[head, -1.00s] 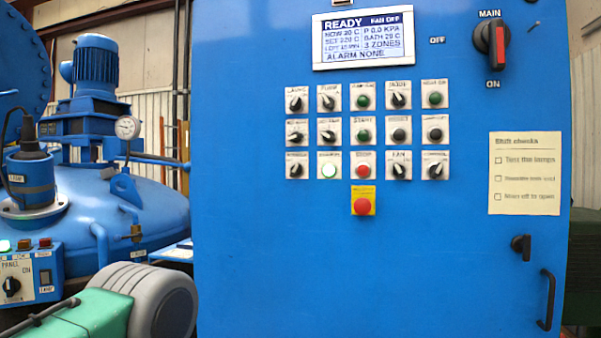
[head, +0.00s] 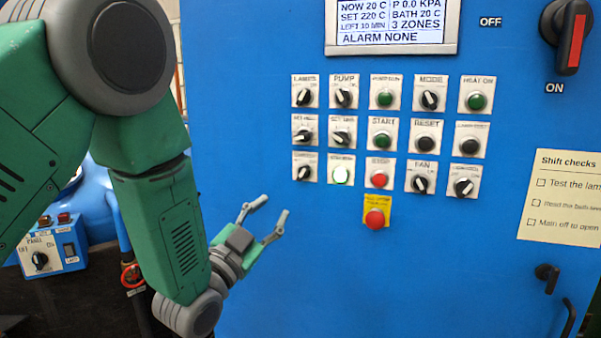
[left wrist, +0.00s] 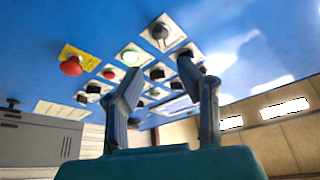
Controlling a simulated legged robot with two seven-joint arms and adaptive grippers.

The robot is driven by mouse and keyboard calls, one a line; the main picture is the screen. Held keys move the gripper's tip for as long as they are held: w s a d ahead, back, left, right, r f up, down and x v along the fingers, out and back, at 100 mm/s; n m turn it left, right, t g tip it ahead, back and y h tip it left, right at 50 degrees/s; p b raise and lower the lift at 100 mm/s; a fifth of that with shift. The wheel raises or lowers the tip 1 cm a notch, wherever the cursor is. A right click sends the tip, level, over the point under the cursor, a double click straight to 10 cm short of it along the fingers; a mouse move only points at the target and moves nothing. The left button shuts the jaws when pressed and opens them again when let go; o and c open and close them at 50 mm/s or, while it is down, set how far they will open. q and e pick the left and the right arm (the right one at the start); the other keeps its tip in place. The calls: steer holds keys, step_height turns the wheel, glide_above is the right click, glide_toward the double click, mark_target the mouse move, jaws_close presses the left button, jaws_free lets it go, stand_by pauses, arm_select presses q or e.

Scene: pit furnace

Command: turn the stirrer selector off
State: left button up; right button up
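The blue panel holds rows of labelled knobs, buttons and lamps. A black selector knob (head: 305,173) on a white plate is at the left end of the bottom row; its small label looks like the stirrer one but is too blurred to read surely. Its light pointer mark seems tilted up and to the right. In the left wrist view this corner knob (left wrist: 160,32) lies beyond the fingertips. My left gripper (head: 272,207) is open and empty, below and left of the knob, apart from it. Its two spread fingers show in the left wrist view (left wrist: 166,80). My right gripper is not in view.
A lit white-green button (head: 341,175) adjoins the selector, then a red button (head: 379,180). A red mushroom button (head: 375,219) on yellow sits below. A door handle (head: 569,318) is at lower right. The panel left of the knobs is clear.

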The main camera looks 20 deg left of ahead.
mark_target(300, 177)
arm_select(q)
steer(key=p+x, duration=0.2)
steer(key=x, duration=0.9)
steer(key=shift+w+d+r+p, duration=0.1)
steer(key=shift+w+r+p, duration=0.05)
steer(key=shift+w+p, duration=0.2)
jaws_close()
